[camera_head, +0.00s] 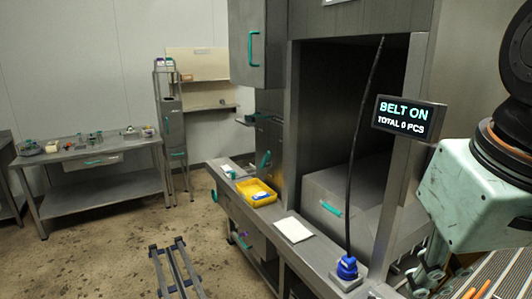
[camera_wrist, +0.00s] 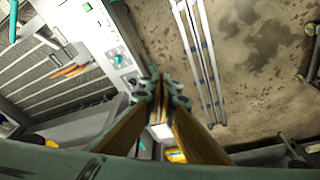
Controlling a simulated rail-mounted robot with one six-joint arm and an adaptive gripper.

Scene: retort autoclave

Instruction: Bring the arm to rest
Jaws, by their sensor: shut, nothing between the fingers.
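My gripper (camera_wrist: 160,95) shows in the wrist view, its two fingers shut with nothing between them. It hangs over the edge between the belt machine and the floor, apart from what lies below. In the head view my arm shows at the right edge; the fingers are not clear there.
A sign (camera_head: 404,116) reads "BELT ON, TOTAL 0 PCS". A yellow tray (camera_head: 247,199), a white sheet (camera_head: 292,230) and a blue plug with a black cable (camera_head: 347,267) are on the steel ledge. Floor rails (camera_head: 172,272) run at left. A bench (camera_head: 85,163) stands farther back.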

